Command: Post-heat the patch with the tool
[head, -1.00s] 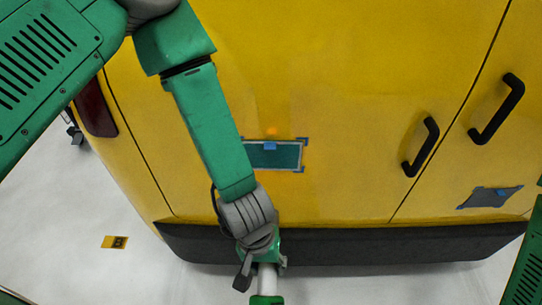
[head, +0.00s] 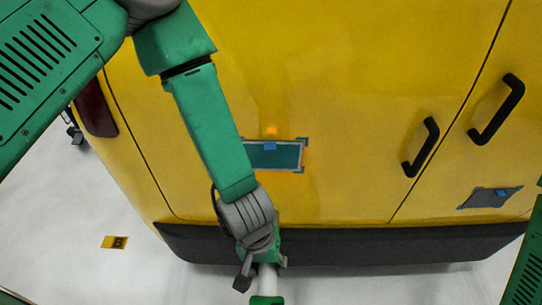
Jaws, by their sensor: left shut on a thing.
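The patch (head: 275,156) is a teal rectangle with a pale border and blue tape corners on the yellow vehicle panel. A blue tab sits at its top edge, and my left forearm covers its left end. My left gripper (head: 258,262) is below the patch, in front of the dark bumper. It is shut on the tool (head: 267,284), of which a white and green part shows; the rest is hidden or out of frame. An orange glow shows on the panel just above the patch. My right gripper is not in view.
The yellow vehicle (head: 350,70) has two black handles (head: 421,147) on its right side and a dark bumper (head: 400,245) below. A second, grey taped patch (head: 489,197) is at the right. A yellow floor marker (head: 115,242) lies on the pale floor at left.

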